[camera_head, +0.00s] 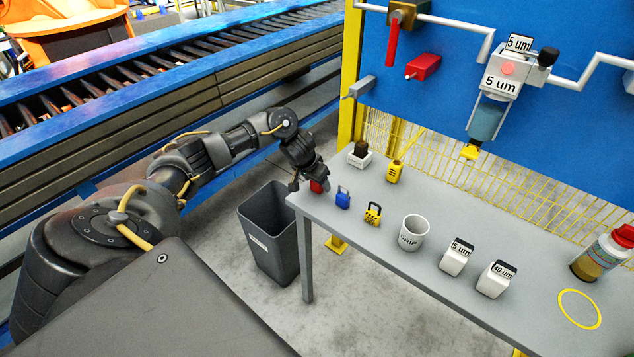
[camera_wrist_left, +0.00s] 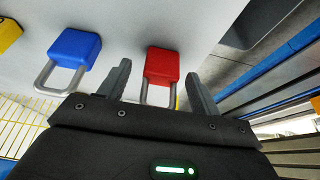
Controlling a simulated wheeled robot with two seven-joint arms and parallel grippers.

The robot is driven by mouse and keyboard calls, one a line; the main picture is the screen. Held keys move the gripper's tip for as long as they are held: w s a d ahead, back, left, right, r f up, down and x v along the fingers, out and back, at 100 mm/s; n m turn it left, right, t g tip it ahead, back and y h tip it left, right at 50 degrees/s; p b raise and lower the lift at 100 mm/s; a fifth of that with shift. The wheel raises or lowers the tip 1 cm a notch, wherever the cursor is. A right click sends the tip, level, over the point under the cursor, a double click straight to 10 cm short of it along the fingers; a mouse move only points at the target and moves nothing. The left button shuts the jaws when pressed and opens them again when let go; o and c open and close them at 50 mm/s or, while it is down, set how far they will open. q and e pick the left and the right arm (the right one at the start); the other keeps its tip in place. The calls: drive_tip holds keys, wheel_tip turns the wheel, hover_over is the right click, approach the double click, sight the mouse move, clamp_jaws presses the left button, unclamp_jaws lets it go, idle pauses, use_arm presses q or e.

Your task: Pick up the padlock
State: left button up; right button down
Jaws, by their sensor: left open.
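A red padlock (camera_head: 317,186) lies near the left end of the grey table (camera_head: 420,290). In the left wrist view, the red padlock (camera_wrist_left: 161,66) sits between the two open fingers, its grey shackle toward the gripper. My left gripper (camera_head: 305,184) is over the table's left corner, partly covering the red padlock. It also shows in the left wrist view (camera_wrist_left: 158,84), open, with a gap on each side of the red body. My right gripper is not in view.
A yellow tag-like lock (camera_head: 373,213), a white cup (camera_head: 412,233) and white labelled blocks (camera_head: 456,258) stand further right on the table. A grey bin (camera_head: 268,232) stands on the floor by the table's left end. A small white box (camera_head: 360,158) is behind.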

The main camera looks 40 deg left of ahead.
use_arm(q)
drive_tip(key=shift+x, duration=0.85)
drive_tip(key=shift+c, duration=0.3)
drive_tip(key=c, duration=1.1)
drive_tip(key=shift+r, duration=0.1)
drive_tip(key=shift+r, duration=0.1)
